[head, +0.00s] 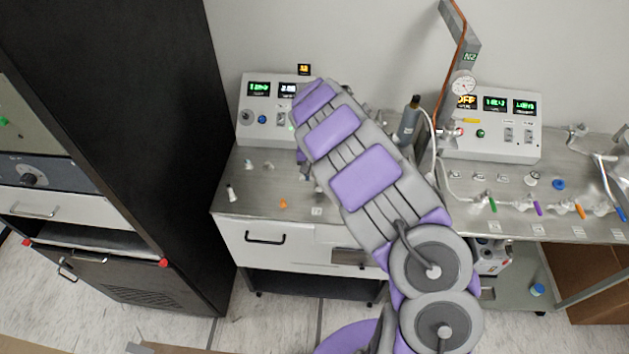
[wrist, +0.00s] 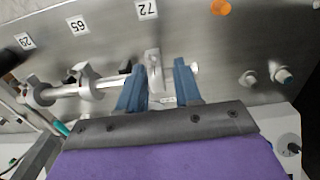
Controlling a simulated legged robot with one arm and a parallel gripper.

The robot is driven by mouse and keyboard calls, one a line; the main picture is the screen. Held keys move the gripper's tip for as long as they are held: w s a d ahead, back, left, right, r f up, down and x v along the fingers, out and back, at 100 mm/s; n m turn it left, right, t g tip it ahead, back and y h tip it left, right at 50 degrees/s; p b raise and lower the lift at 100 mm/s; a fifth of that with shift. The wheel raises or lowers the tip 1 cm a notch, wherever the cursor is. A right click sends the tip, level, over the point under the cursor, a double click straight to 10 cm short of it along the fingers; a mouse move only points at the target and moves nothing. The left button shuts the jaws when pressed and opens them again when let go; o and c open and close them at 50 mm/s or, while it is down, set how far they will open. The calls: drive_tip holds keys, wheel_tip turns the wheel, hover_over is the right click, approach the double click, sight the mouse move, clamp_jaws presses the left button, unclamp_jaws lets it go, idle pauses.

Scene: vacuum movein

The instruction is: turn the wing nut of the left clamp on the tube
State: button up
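In the wrist view a pale metal tube (wrist: 103,82) runs across above my gripper. My gripper (wrist: 158,78) has two blue fingers that stand apart, one on each side of a light grey upright piece (wrist: 153,62), which looks like a clamp's wing nut. I cannot tell whether either finger touches it. Another grey clamp (wrist: 84,73) sits on the tube further left, with a rounded fitting (wrist: 38,90) at the tube's left end. In the head view my arm hides the gripper and this tube.
Number labels (wrist: 147,9) and an orange cap (wrist: 221,7) lie on the steel worktop (head: 250,190). Small fittings (wrist: 282,74) stand to the right in the wrist view. A tall black cabinet (head: 180,130) borders the left.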

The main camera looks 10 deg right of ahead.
sight(319, 184)
drive_tip(key=d+f, duration=0.2)
drive_tip(key=f, duration=0.1)
drive_tip(key=shift+d+f, duration=0.1)
drive_tip(key=shift+f, duration=0.1)
drive_tip(key=shift+a, duration=0.75)
drive_tip(key=shift+c, duration=0.4)
drive_tip(key=c, duration=0.3)
drive_tip(key=shift+d, duration=0.45)
clamp_jaws()
drive_tip(key=shift+a, duration=0.2)
